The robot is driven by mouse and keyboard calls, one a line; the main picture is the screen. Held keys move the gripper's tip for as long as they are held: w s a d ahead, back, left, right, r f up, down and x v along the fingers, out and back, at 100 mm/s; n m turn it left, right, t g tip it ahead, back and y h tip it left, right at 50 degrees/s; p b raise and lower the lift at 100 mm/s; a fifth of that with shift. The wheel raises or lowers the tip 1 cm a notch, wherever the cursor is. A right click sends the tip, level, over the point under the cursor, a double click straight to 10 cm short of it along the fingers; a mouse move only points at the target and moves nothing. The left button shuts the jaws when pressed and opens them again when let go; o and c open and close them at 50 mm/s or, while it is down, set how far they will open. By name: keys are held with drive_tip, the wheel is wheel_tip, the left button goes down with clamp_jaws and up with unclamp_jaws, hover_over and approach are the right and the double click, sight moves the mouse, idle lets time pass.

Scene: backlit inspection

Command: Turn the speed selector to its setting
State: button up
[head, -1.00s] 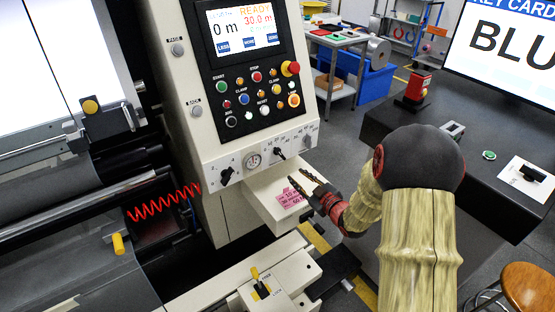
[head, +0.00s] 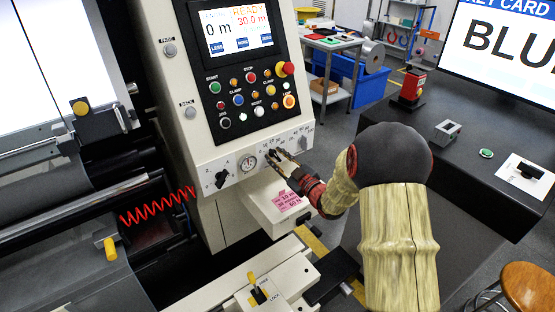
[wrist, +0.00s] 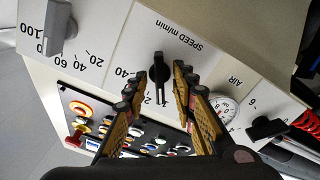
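The speed selector (wrist: 159,68) is a black bar knob on a white plate marked "SPEED m/min" in the wrist view. Its bar stands nearly upright in that picture, and a 40 shows to its left. My gripper (wrist: 158,82) is open, with one finger on each side of the knob; I cannot tell whether either touches it. In the head view my gripper (head: 279,161) is at the lower panel strip and largely hides the selector. A pink note (head: 287,200) with several small lines of figures lies on the ledge below.
A round AIR gauge (wrist: 226,108) and a black knob (wrist: 268,127) are to the right of the selector in the wrist view. A grey knob (wrist: 55,28) on a scale to 100 is at left. The button panel (head: 252,97) stands above the strip.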

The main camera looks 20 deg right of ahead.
drive_tip(key=c, duration=0.3)
clamp_jaws()
idle(0.3)
